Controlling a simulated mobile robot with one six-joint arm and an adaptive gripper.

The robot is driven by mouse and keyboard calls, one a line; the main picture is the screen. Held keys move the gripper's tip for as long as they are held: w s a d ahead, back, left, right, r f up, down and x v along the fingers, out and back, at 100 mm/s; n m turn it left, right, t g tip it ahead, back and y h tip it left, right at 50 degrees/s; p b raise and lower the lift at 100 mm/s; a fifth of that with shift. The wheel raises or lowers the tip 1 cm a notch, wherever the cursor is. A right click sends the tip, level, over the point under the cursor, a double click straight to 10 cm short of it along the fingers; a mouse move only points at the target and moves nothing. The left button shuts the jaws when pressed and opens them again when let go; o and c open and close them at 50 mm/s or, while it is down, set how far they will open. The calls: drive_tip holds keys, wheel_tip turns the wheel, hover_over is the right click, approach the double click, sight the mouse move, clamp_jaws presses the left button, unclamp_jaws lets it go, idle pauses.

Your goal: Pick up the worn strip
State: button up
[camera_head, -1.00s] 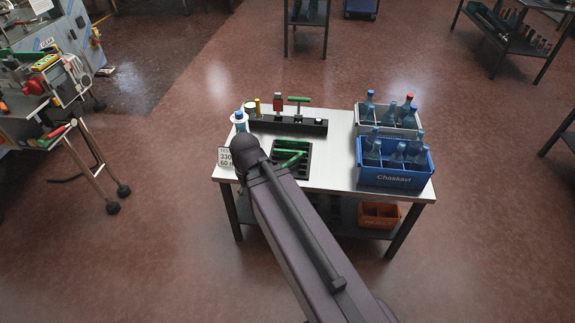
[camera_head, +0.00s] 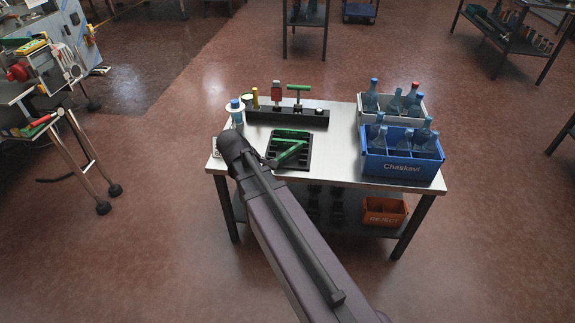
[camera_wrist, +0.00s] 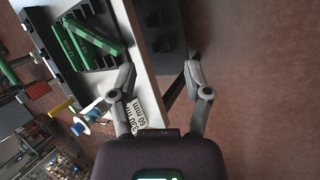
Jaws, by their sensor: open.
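Green strips lie in a black slotted tray (camera_head: 305,153) on the steel table. One green strip (camera_head: 291,134) lies along the tray's back, and another (camera_head: 289,154) lies askew. I cannot tell which is the worn strip. In the wrist view, green strips (camera_wrist: 95,37) show at the upper left in the black tray. My gripper (camera_wrist: 158,75) is open and empty, its fingers over the table's edge, to the right of the tray in that view. In the head view my own arm mostly hides the gripper, left of the tray.
Behind the tray, a black rack (camera_head: 290,118) holds a red tool and a green-handled tool. A blue bottle crate (camera_head: 402,168) and a grey crate (camera_head: 364,118) stand at the right. A white label (camera_wrist: 137,118) sits by the table edge. An orange bin (camera_head: 384,212) is below.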

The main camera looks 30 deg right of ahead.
sight(285, 154)
drive_tip(key=w+d+f+n+t+h+b, duration=0.1)
drive_tip(key=w+d+f+n+h+b, duration=0.1)
drive_tip(key=b, duration=0.6)
drive_tip(key=w+d+f+n+t+h+b, duration=0.1)
drive_tip(key=w+d+f+n+h+b, duration=0.2)
drive_tip(key=w+n, duration=0.6)
wheel_tip(285, 154, down, 3)
drive_tip(key=w+h+b, duration=0.2)
drive_tip(key=b, duration=0.2)
drive_tip(key=shift+n+t+b, duration=0.3)
drive_tip(key=shift+t+b, duration=0.05)
drive_tip(key=shift+t, duration=0.05)
drive_tip(key=shift+w, duration=0.1)
drive_tip(key=b+x, duration=0.2)
drive_tip(key=x, duration=0.5)
drive_tip(key=shift+b, duration=0.4)
drive_tip(key=shift+x, duration=0.8)
drive_tip(key=shift+r, duration=0.2)
